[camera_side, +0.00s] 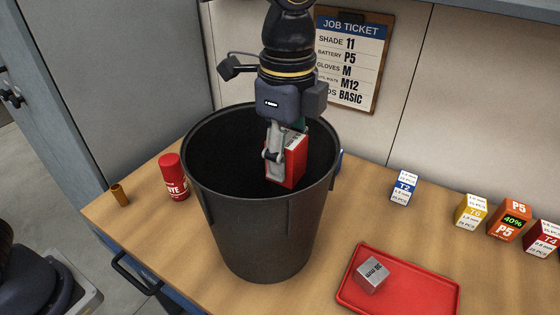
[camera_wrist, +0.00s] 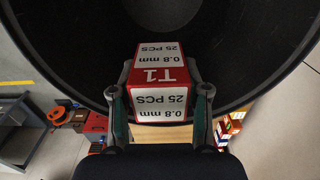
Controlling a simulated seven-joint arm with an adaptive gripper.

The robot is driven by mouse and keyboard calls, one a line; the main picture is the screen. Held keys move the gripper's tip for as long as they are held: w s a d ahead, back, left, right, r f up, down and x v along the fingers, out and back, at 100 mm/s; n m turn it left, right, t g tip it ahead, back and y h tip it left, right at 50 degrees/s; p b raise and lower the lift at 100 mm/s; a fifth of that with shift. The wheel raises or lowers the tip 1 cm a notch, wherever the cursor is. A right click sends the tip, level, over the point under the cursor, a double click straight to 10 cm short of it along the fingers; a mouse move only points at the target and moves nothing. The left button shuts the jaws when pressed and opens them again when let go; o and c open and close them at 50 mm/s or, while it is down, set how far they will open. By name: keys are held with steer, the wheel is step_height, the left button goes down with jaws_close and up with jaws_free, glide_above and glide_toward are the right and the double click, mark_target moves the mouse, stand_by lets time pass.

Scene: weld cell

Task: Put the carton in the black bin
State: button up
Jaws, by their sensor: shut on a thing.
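The carton (camera_side: 294,160) is a small red and white box held over the mouth of the black bin (camera_side: 262,233). In the wrist view the carton (camera_wrist: 160,85) shows "T1", "0.8 mm" and "25 PCS". My gripper (camera_side: 283,158) points down and is shut on the carton, with a finger on each side of it in the wrist view (camera_wrist: 158,95). The dark inside of the bin (camera_wrist: 230,40) lies beyond the carton. The bin stands upright on the wooden table. The bin's floor is hidden in the side view.
A red dye can (camera_side: 173,177) and a small brass cylinder (camera_side: 120,194) stand left of the bin. A red tray (camera_side: 425,292) with a grey block (camera_side: 371,274) lies at the front right. Several small cartons and an orange P5 battery (camera_side: 509,219) stand at the right.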

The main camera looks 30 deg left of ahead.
step_height(320, 180, down, 22)
steer(key=shift+r, duration=0.1)
stand_by(0.4)
steer(key=o, duration=1.2)
step_height(320, 180, up, 12)
